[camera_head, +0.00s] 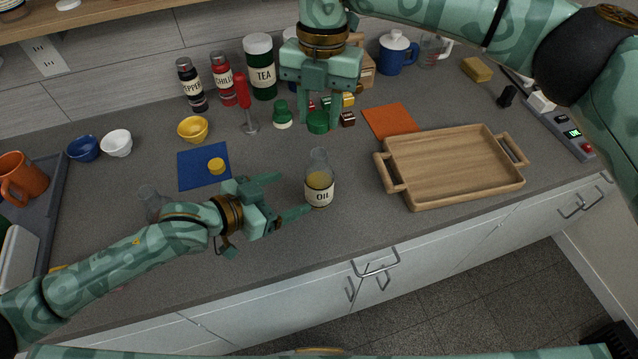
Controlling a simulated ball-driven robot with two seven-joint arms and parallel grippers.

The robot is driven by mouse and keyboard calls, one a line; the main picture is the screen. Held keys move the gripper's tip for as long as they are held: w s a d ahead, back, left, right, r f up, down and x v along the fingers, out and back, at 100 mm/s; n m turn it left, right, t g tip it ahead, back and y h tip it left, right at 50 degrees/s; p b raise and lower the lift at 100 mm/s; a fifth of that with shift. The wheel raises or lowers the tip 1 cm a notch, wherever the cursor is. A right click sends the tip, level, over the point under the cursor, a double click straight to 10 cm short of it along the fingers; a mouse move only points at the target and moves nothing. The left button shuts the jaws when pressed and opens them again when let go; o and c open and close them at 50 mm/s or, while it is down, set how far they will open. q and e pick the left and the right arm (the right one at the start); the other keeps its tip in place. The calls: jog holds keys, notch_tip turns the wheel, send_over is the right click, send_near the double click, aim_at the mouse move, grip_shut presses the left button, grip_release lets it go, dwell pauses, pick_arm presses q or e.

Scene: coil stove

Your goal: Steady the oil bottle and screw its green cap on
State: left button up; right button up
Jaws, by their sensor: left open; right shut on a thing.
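The oil bottle (319,188), clear glass with yellow oil and an OIL label, stands upright on the grey counter near its front edge. Its neck is bare. My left gripper (284,196) is open just left of the bottle, its fingers pointing toward it; the bottle does not look clasped. My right gripper (320,119) points down, shut on the green cap (317,126). It holds the cap above and behind the bottle's mouth, apart from it in the picture.
A wooden tray (455,166) lies right of the bottle. A blue mat (200,178) with a yellow lid (216,166) and a clear glass (151,202) are to the left. A green-topped shaker (283,117) and a red-handled tool (247,108) stand behind.

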aim_at(309, 185)
pick_arm(q)
jog(key=x, duration=0.9)
jog(key=shift+w+d, duration=0.2)
jog(key=shift+d, duration=0.1)
pick_arm(e)
jog(key=shift+s, duration=0.1)
pick_arm(q)
jog(key=c, duration=1.5)
jog(key=shift+o, duration=0.2)
pick_arm(e)
jog(key=shift+f, duration=2.45)
jog(key=shift+f, duration=0.1)
jog(key=shift+f, duration=0.8)
jog(key=shift+f, duration=0.55)
